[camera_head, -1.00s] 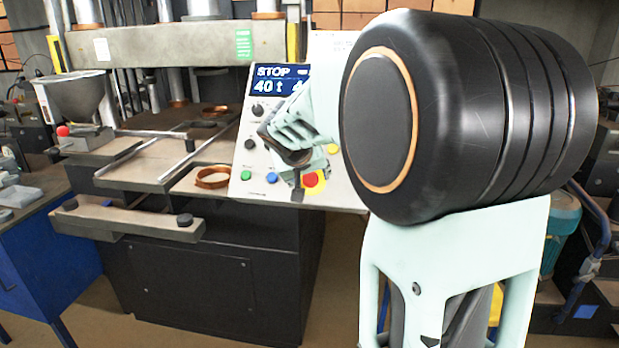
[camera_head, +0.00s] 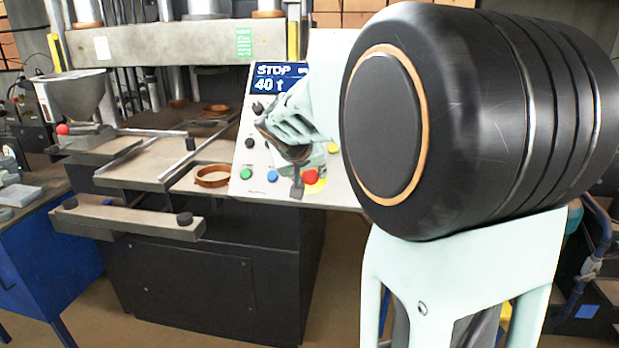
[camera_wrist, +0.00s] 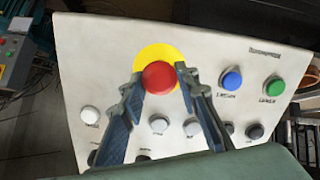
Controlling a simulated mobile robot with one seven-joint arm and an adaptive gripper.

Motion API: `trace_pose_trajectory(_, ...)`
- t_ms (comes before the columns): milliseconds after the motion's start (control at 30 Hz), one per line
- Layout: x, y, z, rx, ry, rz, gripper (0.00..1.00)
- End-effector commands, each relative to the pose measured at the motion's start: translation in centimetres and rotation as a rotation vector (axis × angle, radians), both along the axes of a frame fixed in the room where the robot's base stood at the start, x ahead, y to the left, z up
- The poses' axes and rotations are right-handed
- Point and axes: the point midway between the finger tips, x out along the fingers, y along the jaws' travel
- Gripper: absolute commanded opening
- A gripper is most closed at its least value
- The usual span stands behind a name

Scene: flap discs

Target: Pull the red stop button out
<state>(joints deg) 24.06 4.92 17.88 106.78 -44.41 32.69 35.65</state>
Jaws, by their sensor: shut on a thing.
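The red stop button (camera_wrist: 159,77) is a round red cap in front of a yellow disc (camera_wrist: 158,54) on the pale control panel. In the head view, the red button (camera_head: 310,176) shows at the panel's lower edge, just right of my gripper's fingers. My gripper (camera_wrist: 160,74) is shut on the red button, with one fingertip at each side of it in the wrist view. In the head view, my gripper (camera_head: 297,188) is partly hidden by my own arm. How deep the button sits cannot be told.
The panel (camera_head: 243,182) also carries a blue button (camera_wrist: 232,79), a green button (camera_wrist: 274,87) and several white and dark knobs close to my fingers. A display (camera_head: 275,78) reads STOP. A press with metal trays (camera_head: 150,172) stands left of the panel.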

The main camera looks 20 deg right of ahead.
Motion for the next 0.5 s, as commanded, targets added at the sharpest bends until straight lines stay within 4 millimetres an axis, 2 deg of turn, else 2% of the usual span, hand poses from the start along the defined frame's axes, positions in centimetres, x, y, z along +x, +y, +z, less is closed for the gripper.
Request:
trace_pose_trajectory(267, -0.24, 0.18, 0.42, -0.001, -0.003, 0.001, 0.0)
trace_pose_trajectory(300, -0.24, 0.18, 0.44, -0.001, -0.003, 0.001, 0.3)
trace_pose_trajectory(433, -0.23, 0.19, 0.41, -0.001, -0.003, 0.001, 0.44)
trace_pose_trajectory(500, -0.22, 0.19, 0.39, -0.001, -0.002, 0.001, 0.47)
